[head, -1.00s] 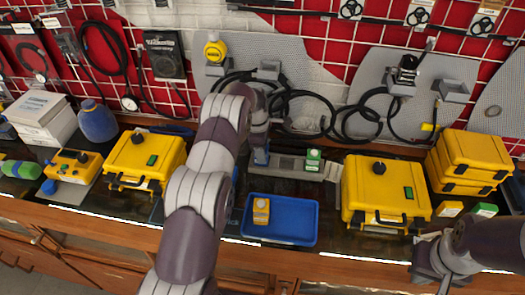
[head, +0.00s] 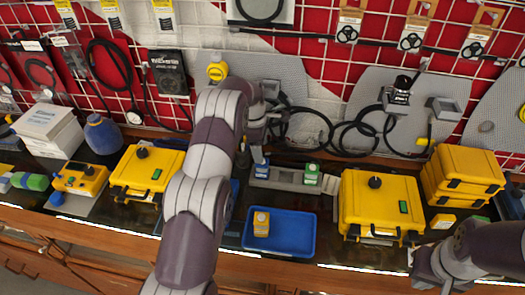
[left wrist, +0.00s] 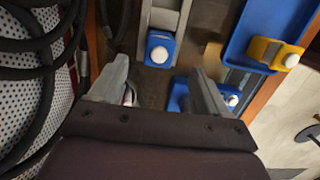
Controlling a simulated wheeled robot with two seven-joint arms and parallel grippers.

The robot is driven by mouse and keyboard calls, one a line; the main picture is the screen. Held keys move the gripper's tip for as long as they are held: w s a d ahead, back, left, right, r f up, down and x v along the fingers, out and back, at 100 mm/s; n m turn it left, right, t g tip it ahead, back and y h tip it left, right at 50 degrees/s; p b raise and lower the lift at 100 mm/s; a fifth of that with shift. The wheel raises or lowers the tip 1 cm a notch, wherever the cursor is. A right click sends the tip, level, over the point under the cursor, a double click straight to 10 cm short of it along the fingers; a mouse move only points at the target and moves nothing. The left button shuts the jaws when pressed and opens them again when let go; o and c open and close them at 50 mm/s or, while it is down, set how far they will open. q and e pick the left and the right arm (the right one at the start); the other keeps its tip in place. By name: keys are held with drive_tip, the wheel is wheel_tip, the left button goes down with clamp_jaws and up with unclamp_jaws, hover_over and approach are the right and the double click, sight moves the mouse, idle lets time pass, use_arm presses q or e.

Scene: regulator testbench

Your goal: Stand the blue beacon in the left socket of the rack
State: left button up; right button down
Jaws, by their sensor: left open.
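The blue beacon (head: 262,168) stands upright at the left end of the grey rack (head: 287,179), in the left socket as far as I can see. In the left wrist view the beacon (left wrist: 160,48) shows its white top at the near end of the rack (left wrist: 163,16). A green beacon (head: 312,174) stands at the rack's right end. My left gripper (head: 257,128), partly hidden by my arm in the head view, is above and behind the beacon. In the left wrist view its fingers (left wrist: 158,92) are apart, clear of the beacon. My right gripper (head: 428,270) is at the lower right, its fingers unclear.
A blue tray (head: 304,236) with a yellow block (head: 261,224) lies in front of the rack. Yellow cases stand left (head: 146,174) and right (head: 381,205). Black cables (head: 350,135) hang behind. Another blue item (left wrist: 180,94) with a white spot is partly hidden by a finger.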

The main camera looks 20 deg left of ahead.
use_arm(q)
drive_tip(key=r+p, duration=0.1)
drive_tip(key=r, duration=0.2)
drive_tip(key=shift+s+a+r+p, duration=0.15)
drive_tip(key=shift+a+r+p, duration=0.05)
drive_tip(key=shift+p, duration=0.15)
drive_tip(key=s+d+r+m+y, duration=0.1)
drive_tip(key=s+d+r+m, duration=0.75)
drive_tip(key=s+m, duration=0.4)
drive_tip(key=s+d+r+m, duration=0.1)
drive_tip(key=s+m, duration=0.3)
drive_tip(key=s, duration=0.4)
drive_tip(key=s+d+r+m+t, duration=0.1)
drive_tip(key=s+m, duration=0.3)
drive_tip(key=s, duration=0.4)
drive_tip(key=shift+s+d+r+m, duration=0.25)
drive_tip(key=shift+s+d+m, duration=0.1)
drive_tip(key=shift+d, duration=0.25)
use_arm(e)
wheel_tip(320, 180, up, 3)
drive_tip(key=shift+w+r, duration=0.1)
drive_tip(key=shift+r, duration=0.05)
use_arm(q)
drive_tip(key=shift+s, duration=0.1)
